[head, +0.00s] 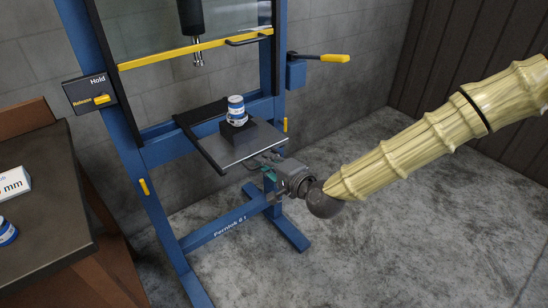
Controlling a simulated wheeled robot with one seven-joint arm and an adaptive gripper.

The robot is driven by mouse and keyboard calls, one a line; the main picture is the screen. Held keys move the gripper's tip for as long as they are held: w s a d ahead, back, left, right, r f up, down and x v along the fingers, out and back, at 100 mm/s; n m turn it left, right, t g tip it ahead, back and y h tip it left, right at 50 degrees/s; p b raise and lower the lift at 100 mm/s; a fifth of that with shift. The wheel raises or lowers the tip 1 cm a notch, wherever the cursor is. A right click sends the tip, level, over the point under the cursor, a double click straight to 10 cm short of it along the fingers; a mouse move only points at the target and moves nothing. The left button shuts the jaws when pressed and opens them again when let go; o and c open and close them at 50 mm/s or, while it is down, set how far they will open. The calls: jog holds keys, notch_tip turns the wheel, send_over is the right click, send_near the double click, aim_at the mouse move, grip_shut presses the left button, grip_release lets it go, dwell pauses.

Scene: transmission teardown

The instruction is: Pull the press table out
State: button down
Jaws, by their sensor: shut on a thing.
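The press table (212,153) is a dark flat plate with a pale front edge, set between the uprights of a blue press frame. It sticks out in front of the frame. A dark block (253,142) rests on it, and a small blue and white cylinder (237,112) stands upright on the block. My gripper (265,167) is at the table's front right edge, shut on the press table. The exact contact is small and partly hidden by the gripper body.
The blue press frame (192,241) has feet on the concrete floor. A yellow-edged guard (190,50) and the press ram (193,20) are above the table. A lever with a yellow grip (335,58) juts right. A dark workbench (50,220) stands left. The floor right is clear.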

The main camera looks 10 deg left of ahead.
jog(key=shift+s+d, duration=0.25)
jog(key=c, duration=1.5)
grip_release()
jog(key=v, duration=1.2)
